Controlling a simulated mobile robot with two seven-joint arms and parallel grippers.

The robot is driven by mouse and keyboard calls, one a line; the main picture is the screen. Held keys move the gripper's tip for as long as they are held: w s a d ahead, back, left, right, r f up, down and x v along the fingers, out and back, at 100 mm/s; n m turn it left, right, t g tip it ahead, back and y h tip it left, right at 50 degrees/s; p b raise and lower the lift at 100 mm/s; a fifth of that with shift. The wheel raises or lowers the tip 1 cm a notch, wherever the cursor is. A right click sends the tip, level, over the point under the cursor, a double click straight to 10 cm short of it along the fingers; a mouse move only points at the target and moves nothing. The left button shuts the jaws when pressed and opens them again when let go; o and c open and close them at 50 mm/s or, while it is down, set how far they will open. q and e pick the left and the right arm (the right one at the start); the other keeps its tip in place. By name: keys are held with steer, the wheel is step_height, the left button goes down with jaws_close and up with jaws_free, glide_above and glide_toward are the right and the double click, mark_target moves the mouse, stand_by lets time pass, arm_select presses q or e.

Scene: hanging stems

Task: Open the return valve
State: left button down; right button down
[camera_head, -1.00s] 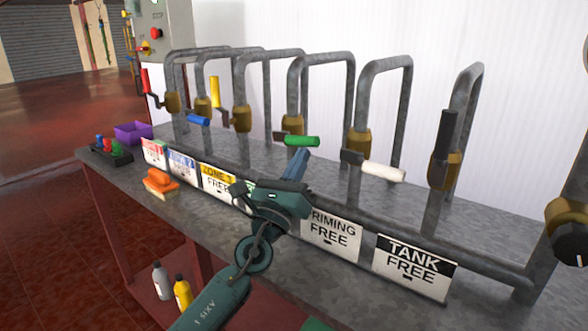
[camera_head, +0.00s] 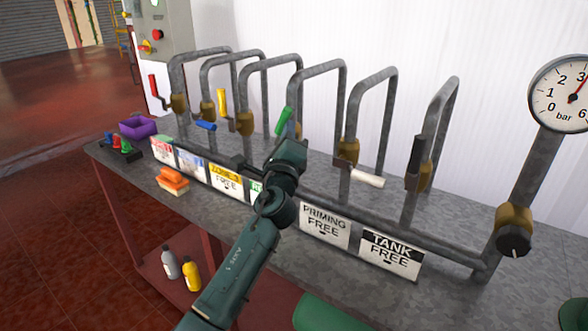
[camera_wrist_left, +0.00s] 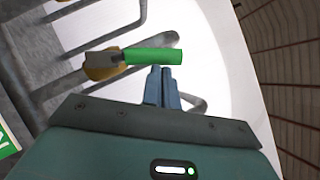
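The green valve handle (camera_head: 284,120) sits on the fourth pipe loop from the left and points steeply up. A partly hidden green-edged sign (camera_head: 256,190) starting with "R" hangs below it. My left gripper (camera_head: 287,158) is just below the handle in the head view; its fingers are hidden there. In the left wrist view my left gripper's fingers (camera_wrist_left: 162,74) are together and empty, with their tips right at the edge of the green handle (camera_wrist_left: 153,56). I cannot tell whether they touch it. My right gripper is not in view.
Nearby valves have a yellow lever (camera_head: 222,101), a blue lever (camera_head: 205,126), a white handle (camera_head: 368,179) and a black handle (camera_head: 416,155). A pressure gauge (camera_head: 568,97) stands at the right. An orange brush (camera_head: 173,180) and a purple bin (camera_head: 138,127) are on the bench.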

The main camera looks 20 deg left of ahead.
arm_select(q)
steer(key=shift+w+a+r+p, duration=0.35)
steer(key=shift+w+a+r, duration=0.05)
steer(key=shift+a+r, duration=0.4)
steer(key=shift+w+a+r, duration=0.25)
steer(key=shift+a+r, duration=0.15)
steer(key=shift+a, duration=0.35)
steer(key=shift+a+r, duration=0.1)
